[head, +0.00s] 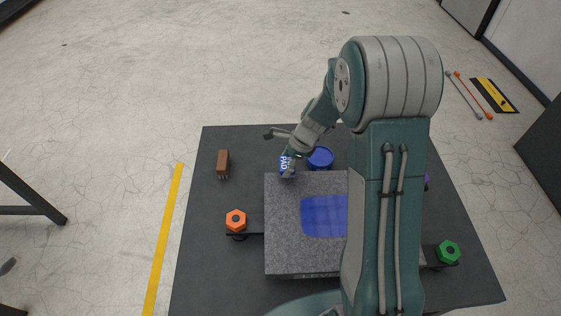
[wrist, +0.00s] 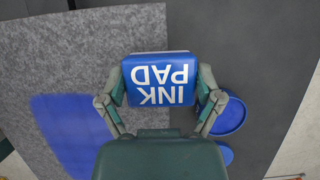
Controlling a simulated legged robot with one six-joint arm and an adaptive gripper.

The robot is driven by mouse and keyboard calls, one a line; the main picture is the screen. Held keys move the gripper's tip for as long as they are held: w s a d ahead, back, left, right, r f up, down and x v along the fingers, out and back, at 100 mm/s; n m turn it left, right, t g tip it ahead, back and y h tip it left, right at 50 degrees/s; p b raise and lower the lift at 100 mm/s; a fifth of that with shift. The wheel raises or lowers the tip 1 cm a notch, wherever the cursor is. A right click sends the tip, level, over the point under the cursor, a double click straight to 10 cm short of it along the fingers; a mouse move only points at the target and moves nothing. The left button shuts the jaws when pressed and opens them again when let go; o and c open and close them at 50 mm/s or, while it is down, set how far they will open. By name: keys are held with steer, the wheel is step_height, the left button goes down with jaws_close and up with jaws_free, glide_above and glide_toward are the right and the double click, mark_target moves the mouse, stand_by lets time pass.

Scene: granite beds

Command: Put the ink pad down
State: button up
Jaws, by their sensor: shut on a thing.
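The ink pad (wrist: 161,82) is a blue and white block with "INK PAD" in white letters. In the wrist view it sits between both fingers of my gripper (wrist: 160,88), which is shut on it. In the head view the ink pad (head: 287,164) is at the far left corner of the grey granite block (head: 285,240). I cannot tell whether it touches the granite or the dark mat (head: 200,265). A blue smear (head: 324,215) marks the top of the granite.
A round blue lid or tin (head: 320,157) stands just right of the ink pad. A brown brush-like block (head: 223,163) lies to the left. An orange hexagonal knob (head: 236,219) and a green one (head: 448,251) flank the granite.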

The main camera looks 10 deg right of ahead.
steer(key=w+f, duration=0.3)
steer(key=w, duration=0.3)
glide_above(277, 167)
steer(key=d, duration=0.1)
step_height(277, 167, down, 5)
steer(key=shift+s, duration=0.15)
steer(key=shift+f, duration=1.7)
steer(key=shift+f, duration=0.1)
steer(key=o, duration=0.9)
steer(key=shift+c, duration=0.2)
